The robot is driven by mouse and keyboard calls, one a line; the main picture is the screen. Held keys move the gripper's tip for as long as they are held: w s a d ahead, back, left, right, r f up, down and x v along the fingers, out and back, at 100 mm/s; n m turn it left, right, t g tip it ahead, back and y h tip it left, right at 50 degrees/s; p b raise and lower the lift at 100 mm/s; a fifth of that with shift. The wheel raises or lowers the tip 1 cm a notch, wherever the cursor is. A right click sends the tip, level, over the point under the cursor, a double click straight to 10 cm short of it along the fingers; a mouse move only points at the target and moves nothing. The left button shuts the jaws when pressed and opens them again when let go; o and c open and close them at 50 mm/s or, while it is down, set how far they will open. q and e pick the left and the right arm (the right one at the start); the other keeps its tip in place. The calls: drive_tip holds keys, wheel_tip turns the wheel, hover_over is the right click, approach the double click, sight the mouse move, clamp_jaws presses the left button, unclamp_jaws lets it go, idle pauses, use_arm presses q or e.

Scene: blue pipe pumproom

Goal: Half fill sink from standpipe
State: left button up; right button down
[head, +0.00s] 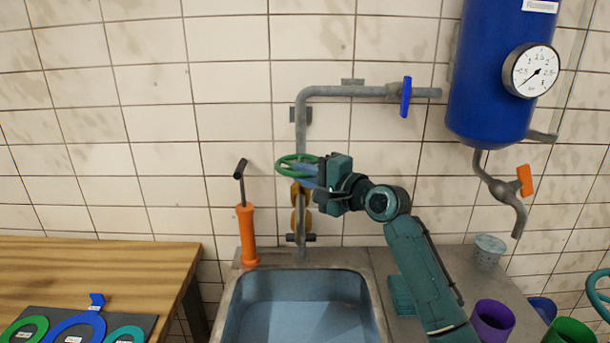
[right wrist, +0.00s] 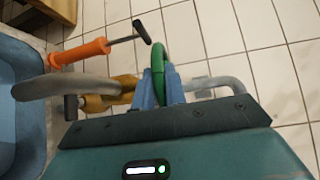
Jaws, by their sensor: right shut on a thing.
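The standpipe (head: 301,222) rises from the back edge of the sink and carries a green handwheel (head: 292,163) in front of the wall. My right gripper (head: 312,177) is shut on the rim of this green wheel. In the right wrist view, its blue fingers (right wrist: 161,86) close on both sides of the green rim (right wrist: 158,64). A grey spout (right wrist: 55,88) points left over the sink there. The sink (head: 228,322) is a steel-rimmed basin with a blue interior (head: 300,305); I cannot tell a water level in it. My left gripper is not in view.
An orange hand pump (head: 247,235) stands left of the standpipe. A blue lever (head: 405,97) sits on the upper pipe. A blue tank (head: 490,75) with a gauge (head: 531,71) and orange-handled tap (head: 525,180) hangs right. Cups (head: 492,320) stand lower right; a wooden bench (head: 100,265) is left.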

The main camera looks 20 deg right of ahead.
drive_tip(key=shift+d+f+n+g+y+b, duration=0.3)
drive_tip(key=shift+n+g+y+b, duration=0.25)
drive_tip(key=shift+y+b, duration=0.4)
drive_tip(key=shift+d+r+n+g+y+b, duration=0.1)
drive_tip(key=shift+d+n+g+y+b, duration=0.2)
drive_tip(key=shift+n+g+y+b, duration=0.45)
drive_tip(key=shift+w+d+r+n+g+y+b, duration=0.1)
drive_tip(key=shift+d+n+g+y+b, duration=0.15)
drive_tip(key=shift+n+g+y+b, duration=0.3)
drive_tip(key=shift+w+d+r+n+g+y+b, duration=0.1)
drive_tip(key=shift+d+n+g+y+b, duration=0.1)
drive_tip(key=shift+n+g+y+b, duration=0.35)
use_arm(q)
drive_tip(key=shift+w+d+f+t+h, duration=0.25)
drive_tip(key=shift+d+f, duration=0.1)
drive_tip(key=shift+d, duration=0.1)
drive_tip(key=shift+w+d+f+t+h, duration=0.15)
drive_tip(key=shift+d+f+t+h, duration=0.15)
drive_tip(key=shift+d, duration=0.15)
use_arm(e)
drive_tip(key=shift+d+n+g+y, duration=0.15)
drive_tip(key=shift+n+g+y, duration=0.25)
drive_tip(key=shift+n+g, duration=0.15)
drive_tip(key=c, duration=1.5)
unclamp_jaws()
drive_tip(key=shift+o, duration=0.2)
drive_tip(key=shift+d, duration=0.1)
